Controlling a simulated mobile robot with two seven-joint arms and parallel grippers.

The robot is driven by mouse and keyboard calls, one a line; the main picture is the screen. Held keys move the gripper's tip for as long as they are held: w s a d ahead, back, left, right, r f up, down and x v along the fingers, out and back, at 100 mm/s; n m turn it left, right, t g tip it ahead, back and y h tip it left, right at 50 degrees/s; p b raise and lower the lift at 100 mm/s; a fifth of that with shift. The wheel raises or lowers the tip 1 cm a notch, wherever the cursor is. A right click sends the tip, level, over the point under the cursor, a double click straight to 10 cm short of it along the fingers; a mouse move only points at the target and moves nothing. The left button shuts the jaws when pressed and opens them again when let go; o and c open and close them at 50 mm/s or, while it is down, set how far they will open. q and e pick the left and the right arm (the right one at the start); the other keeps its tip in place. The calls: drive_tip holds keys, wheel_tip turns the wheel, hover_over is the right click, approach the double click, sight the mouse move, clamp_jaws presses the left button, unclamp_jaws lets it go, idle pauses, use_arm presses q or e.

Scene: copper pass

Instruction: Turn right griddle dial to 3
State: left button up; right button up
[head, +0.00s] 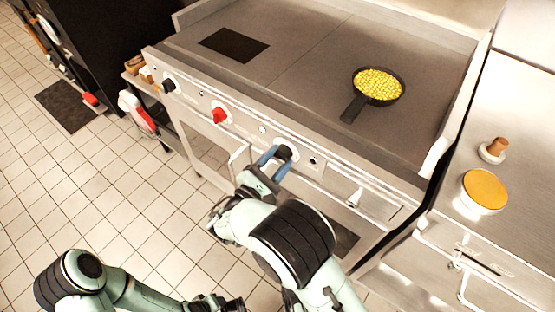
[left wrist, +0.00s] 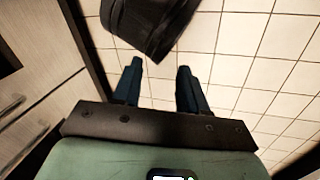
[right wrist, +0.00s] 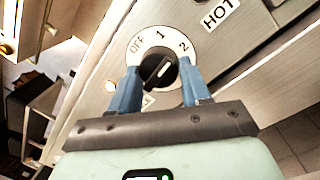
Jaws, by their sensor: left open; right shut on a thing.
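The right griddle dial (head: 284,152) is a black knob on the griddle's front panel. In the right wrist view the dial (right wrist: 158,70) has a white pointer line aimed up and right, about toward the 2. OFF, 1 and 2 show on its round white plate (right wrist: 160,36); no 3 is visible. My right gripper (head: 275,157) has its blue fingers on both sides of the knob and is shut on it; the fingers also show in the right wrist view (right wrist: 160,88). My left gripper (left wrist: 159,75) is open and empty above the tiled floor.
The griddle (head: 300,60) carries a pan (head: 352,107) of yellow corn. A red dial (head: 220,115) and another black dial (head: 168,86) sit farther left on the panel. A HOT label (right wrist: 220,14) is beside the dial. A counter (head: 515,120) stands at right.

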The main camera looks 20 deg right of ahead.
drive_tip(key=m, duration=0.3)
drive_tip(key=shift+a+f+g, duration=0.1)
drive_tip(key=shift+g, duration=0.2)
use_arm(q)
wheel_tip(320, 180, down, 5)
drive_tip(key=w+a+b, duration=0.2)
drive_tip(key=b, duration=0.1)
drive_tip(key=shift+a+n+t+y+b, duration=0.25)
drive_tip(key=shift+n+t+y+b, duration=0.05)
drive_tip(key=shift+y+b, duration=0.1)
use_arm(e)
drive_tip(key=shift+w+a+r+m+g+h, duration=0.15)
drive_tip(key=shift+m+g, duration=0.15)
drive_tip(key=shift+m, duration=1.65)
drive_tip(key=shift+s+d+m+g+h, duration=0.1)
drive_tip(key=shift+m+g, duration=0.2)
drive_tip(key=shift+m, duration=1.7)
drive_tip(key=shift+w+a+r+m+g+h, duration=0.15)
drive_tip(key=shift+m+g, duration=0.15)
drive_tip(key=shift+m, duration=1.65)
drive_tip(key=shift+d, duration=0.1)
drive_tip(key=o, duration=1.1)
drive_tip(key=shift+c, duration=0.2)
use_arm(q)
drive_tip(key=shift+w, duration=0.1)
